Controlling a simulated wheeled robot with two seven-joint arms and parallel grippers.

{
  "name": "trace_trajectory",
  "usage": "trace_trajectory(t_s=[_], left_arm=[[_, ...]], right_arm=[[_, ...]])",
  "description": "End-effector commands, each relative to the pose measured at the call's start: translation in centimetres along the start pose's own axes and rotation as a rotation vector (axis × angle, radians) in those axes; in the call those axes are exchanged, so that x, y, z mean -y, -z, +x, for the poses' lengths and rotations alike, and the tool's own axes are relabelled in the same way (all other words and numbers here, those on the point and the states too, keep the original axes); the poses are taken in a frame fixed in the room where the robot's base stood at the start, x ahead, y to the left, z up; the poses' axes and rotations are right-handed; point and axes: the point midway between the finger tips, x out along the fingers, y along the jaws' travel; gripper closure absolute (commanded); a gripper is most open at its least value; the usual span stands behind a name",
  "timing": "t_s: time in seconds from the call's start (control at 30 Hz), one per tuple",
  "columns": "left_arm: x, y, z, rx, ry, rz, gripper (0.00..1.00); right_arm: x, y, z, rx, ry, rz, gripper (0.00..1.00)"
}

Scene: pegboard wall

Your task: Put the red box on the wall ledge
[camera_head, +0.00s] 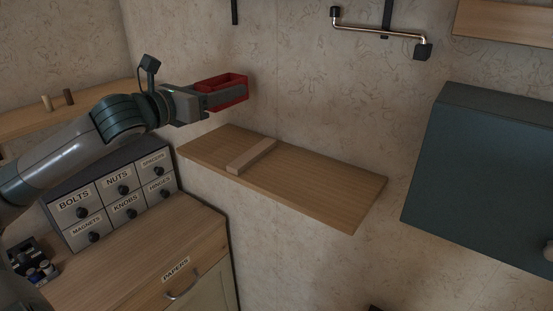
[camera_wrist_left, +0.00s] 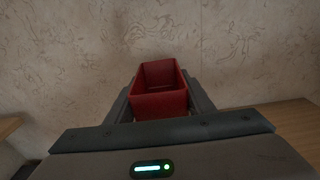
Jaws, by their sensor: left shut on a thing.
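The red box (camera_head: 236,82) is a small open-topped bin, held up in the air in front of the wall, above and near the left end of the wall ledge. My left gripper (camera_head: 226,96) is shut on it. In the left wrist view the red box (camera_wrist_left: 159,92) sits upright between the two fingers and its inside looks empty. The wall ledge (camera_head: 325,190) is a wooden board on the wall, with a light wooden strip (camera_head: 252,156) across it. A corner of wood at the right of the left wrist view (camera_wrist_left: 290,122) looks like this ledge. My right gripper is not seen.
Below left stands a labelled drawer unit (camera_head: 112,195) on a wooden cabinet (camera_head: 140,262). A blue-grey wall cabinet (camera_head: 480,180) is at the right. A metal rail (camera_head: 380,31) hangs above. The ledge right of the strip is bare.

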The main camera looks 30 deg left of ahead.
Motion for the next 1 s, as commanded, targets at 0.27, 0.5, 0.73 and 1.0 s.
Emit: trace_trajectory(t_s=[0.27, 0.5, 0.73, 1.0], left_arm=[[0.0, 0.1, 0.0, 0.0, 0.0, -0.001, 0.79], [0.0, 1.8, 0.1, 0.0, 0.001, -0.004, 0.79], [0.0, 4.7, 0.2, -0.001, 0.0, -0.006, 0.79], [0.0, 6.2, 0.3, 0.001, 0.001, 0.0, 0.79]], right_arm=[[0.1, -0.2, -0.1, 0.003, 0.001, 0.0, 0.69], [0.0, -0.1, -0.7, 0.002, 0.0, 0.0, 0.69], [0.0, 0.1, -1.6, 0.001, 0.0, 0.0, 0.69], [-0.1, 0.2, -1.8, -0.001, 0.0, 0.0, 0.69]])
